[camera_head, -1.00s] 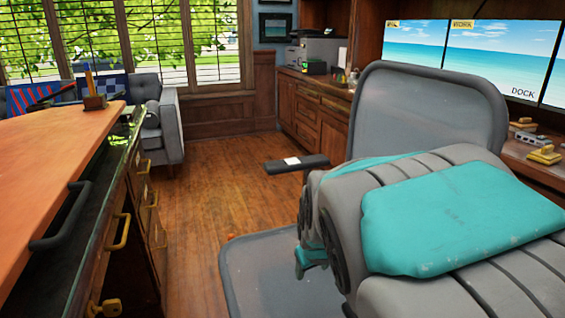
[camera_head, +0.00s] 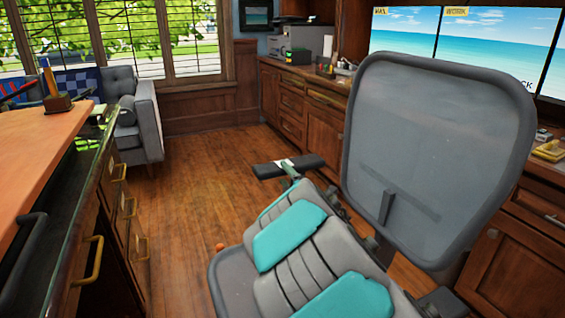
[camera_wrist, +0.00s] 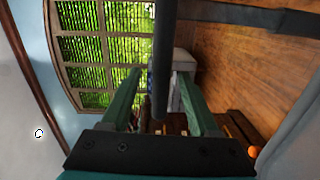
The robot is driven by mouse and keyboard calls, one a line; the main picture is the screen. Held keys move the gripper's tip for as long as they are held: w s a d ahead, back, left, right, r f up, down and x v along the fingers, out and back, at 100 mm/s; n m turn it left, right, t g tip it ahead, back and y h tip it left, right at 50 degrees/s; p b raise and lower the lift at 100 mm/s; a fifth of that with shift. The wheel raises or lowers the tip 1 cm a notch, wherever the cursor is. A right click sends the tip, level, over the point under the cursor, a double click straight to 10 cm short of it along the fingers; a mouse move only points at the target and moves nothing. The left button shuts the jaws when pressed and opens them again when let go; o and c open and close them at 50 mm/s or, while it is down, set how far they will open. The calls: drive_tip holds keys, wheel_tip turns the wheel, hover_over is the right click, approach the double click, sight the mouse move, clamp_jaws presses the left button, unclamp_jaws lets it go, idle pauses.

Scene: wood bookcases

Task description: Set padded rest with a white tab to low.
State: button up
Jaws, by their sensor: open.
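The padded rest (camera_head: 309,163) is a dark flat armrest pad with a white tab (camera_head: 285,163) on it, beyond the grey office chair's seat in the head view. My gripper (camera_head: 289,170) is at this pad, at the far end of my teal and grey arm, and looks small there. In the wrist view, its two green fingers (camera_wrist: 160,78) are apart. A dark bar, seemingly the pad (camera_wrist: 164,45), runs between them with one finger on each side. Gaps show beside the bar, though contact is hard to judge. The tab cannot be seen in the wrist view.
The chair's tall backrest (camera_head: 430,150) stands right of my arm, with its seat (camera_head: 232,285) beneath. A wooden desk with drawers (camera_head: 50,150) is at left. A small orange thing (camera_head: 220,247) shows by the seat. Bare floor (camera_head: 200,190) lies between desk and chair.

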sight(271, 165)
drive_tip(key=shift+w+a+f+n+y, duration=0.1)
drive_tip(key=shift+a+n+y, duration=0.2)
drive_tip(key=shift+a, duration=0.1)
drive_tip(key=shift+w+a+f+n+y, duration=0.1)
drive_tip(key=shift+a+n+y, duration=0.2)
drive_tip(key=shift+a, duration=0.1)
drive_tip(key=shift+p+x, duration=0.55)
drive_tip(key=shift+x, duration=3.2)
drive_tip(key=shift+d, duration=0.1)
clamp_jaws()
drive_tip(key=shift+f, duration=0.1)
